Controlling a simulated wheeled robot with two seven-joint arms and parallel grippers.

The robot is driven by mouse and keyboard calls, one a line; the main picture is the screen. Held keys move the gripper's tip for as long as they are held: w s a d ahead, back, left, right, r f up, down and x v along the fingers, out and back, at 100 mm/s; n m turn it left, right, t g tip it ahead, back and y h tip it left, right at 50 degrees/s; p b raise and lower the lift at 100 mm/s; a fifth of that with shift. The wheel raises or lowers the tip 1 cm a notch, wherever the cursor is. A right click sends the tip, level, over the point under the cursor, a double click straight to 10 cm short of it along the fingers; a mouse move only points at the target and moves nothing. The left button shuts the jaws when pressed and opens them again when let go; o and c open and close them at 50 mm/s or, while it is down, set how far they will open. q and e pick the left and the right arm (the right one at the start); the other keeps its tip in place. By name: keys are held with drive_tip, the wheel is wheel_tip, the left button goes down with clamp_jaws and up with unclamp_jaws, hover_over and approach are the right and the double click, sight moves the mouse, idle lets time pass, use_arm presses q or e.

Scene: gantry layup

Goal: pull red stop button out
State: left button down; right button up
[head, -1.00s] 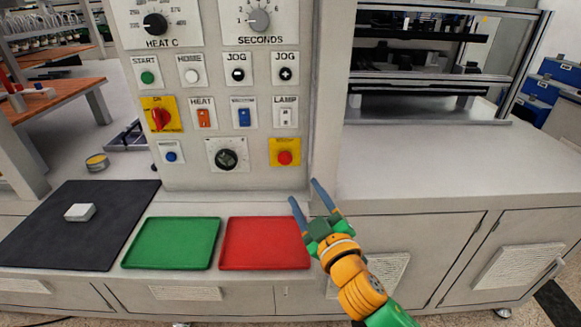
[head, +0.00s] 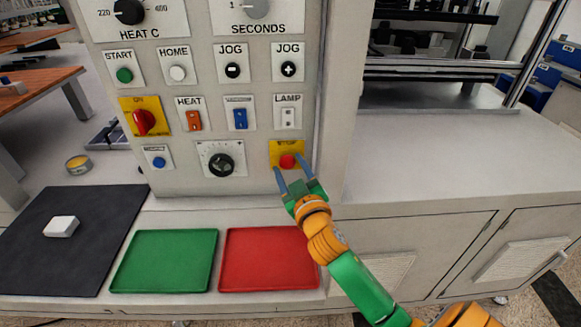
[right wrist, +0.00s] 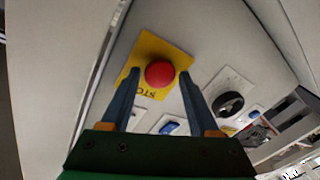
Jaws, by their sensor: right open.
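The red stop button (head: 287,161) sits on a yellow plate (head: 276,147) at the lower right of the grey control panel. It also shows in the right wrist view (right wrist: 160,74), on its yellow plate (right wrist: 146,47) marked STOP. My right gripper (head: 291,168) is open and empty, just in front of and below the button in the head view. In the right wrist view its two fingers (right wrist: 157,90) point at the panel, one on each side of the button. I cannot tell whether either finger touches it. My left gripper is not in view.
The black dial (head: 221,165) and the lamp switch (head: 288,118) are close to the button. A red tray (head: 268,284) and a green tray (head: 163,284) lie on the ledge below. A black mat (head: 60,265) holds a white block (head: 61,226). The right countertop is clear.

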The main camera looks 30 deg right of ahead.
clamp_jaws()
drive_tip(key=shift+s, duration=0.1)
drive_tip(key=shift+s+a+f, duration=0.1)
drive_tip(key=shift+s, duration=0.05)
drive_tip(key=shift+s+a, duration=0.2)
drive_tip(key=shift+s, duration=0.15)
drive_tip(key=shift+o, duration=0.9)
unclamp_jaws()
drive_tip(key=shift+o, duration=0.8)
drive_tip(key=shift+w, duration=0.2)
drive_tip(key=shift+s, duration=0.1)
